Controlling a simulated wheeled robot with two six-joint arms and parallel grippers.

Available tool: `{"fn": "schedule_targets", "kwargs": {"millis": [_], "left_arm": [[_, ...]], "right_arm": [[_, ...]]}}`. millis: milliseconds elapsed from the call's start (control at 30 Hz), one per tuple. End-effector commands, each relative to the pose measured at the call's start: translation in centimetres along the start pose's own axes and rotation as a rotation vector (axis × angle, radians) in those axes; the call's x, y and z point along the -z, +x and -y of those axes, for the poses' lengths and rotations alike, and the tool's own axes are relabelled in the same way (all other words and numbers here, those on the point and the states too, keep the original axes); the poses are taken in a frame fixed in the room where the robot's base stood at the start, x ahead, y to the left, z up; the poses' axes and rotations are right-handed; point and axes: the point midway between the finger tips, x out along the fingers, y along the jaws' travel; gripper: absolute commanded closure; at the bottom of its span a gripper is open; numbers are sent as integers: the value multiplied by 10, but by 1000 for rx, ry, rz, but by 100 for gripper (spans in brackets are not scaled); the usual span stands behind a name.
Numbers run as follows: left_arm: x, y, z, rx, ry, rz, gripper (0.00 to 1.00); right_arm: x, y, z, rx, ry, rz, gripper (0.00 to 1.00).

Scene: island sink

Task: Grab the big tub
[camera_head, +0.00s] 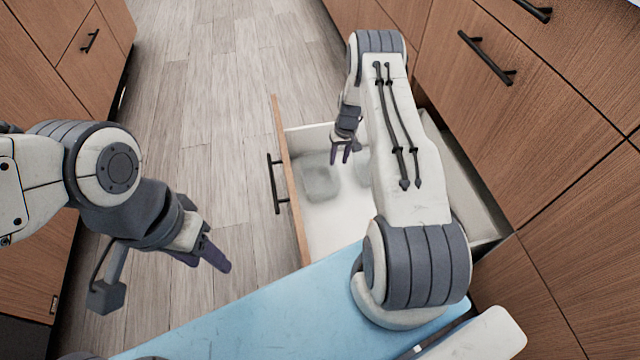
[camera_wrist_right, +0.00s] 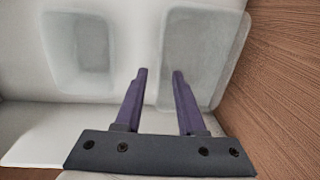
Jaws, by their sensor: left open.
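Two translucent tubs lie in the open white drawer. The big tub (camera_wrist_right: 212,50) is at the right in the right wrist view, beside the wooden drawer front; in the head view the big tub (camera_head: 318,182) is near that front. A smaller tub (camera_wrist_right: 80,52) is at the left in the wrist view. My right gripper (camera_head: 343,157) reaches down into the drawer. Its fingers (camera_wrist_right: 160,72) are apart, with the big tub's left wall between the tips in the picture; contact cannot be told. My left gripper (camera_head: 222,262) is open and empty, outside the drawer.
The drawer front (camera_head: 290,180) with its black handle (camera_head: 275,184) stands between my two grippers. Wooden cabinets (camera_head: 500,90) line the right side, and another cabinet (camera_head: 85,50) is at the left. The wooden floor (camera_head: 205,90) between is clear.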

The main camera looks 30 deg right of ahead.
Motion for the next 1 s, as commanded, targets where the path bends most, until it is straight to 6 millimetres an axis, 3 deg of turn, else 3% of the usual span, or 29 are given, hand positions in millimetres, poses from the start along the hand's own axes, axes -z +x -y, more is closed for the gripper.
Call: {"fn": "schedule_targets", "kwargs": {"millis": [200, 467, 700, 1000], "left_arm": [[-1, 18, 1, 0, 0, 0, 50], [-2, 29, 2, 0, 0, 0, 50], [-3, 52, 4, 0, 0, 0, 50], [-3, 53, 4, 0, 0, 0, 50]], "right_arm": [[-1, 37, 0, 1, 0, 3, 61], [-1, 58, 1, 0, -1, 1, 61], [-2, 94, 0, 0, -1, 1, 61], [-2, 98, 1, -1, -1, 0, 61]]}}
